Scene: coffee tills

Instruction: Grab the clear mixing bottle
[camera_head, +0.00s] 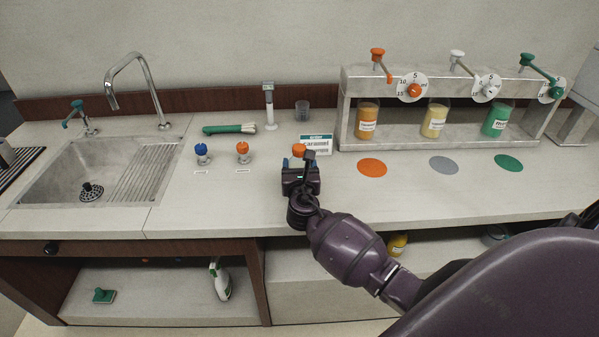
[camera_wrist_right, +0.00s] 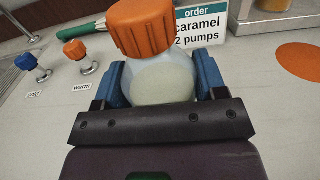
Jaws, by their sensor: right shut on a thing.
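The clear mixing bottle (camera_wrist_right: 164,75) has an orange cap (camera_wrist_right: 145,27) and pale contents low inside it. In the right wrist view it sits between the blue fingers of my right gripper (camera_wrist_right: 160,82), which is shut on it. In the head view the orange cap (camera_head: 299,149) shows above my right gripper (camera_head: 299,163), and most of the bottle is hidden behind the gripper. The bottle is in front of the order card (camera_head: 317,144), which reads caramel, 2 pumps. I cannot tell whether it touches the counter. My left gripper is not in view.
A blue knob (camera_head: 202,151) and an orange knob (camera_head: 242,151) stand to the left, near the sink (camera_head: 60,180). A dispenser rack (camera_head: 345,110) with three syrup containers is at the right, behind coloured discs (camera_head: 372,168). The counter left of the gripper is clear in front.

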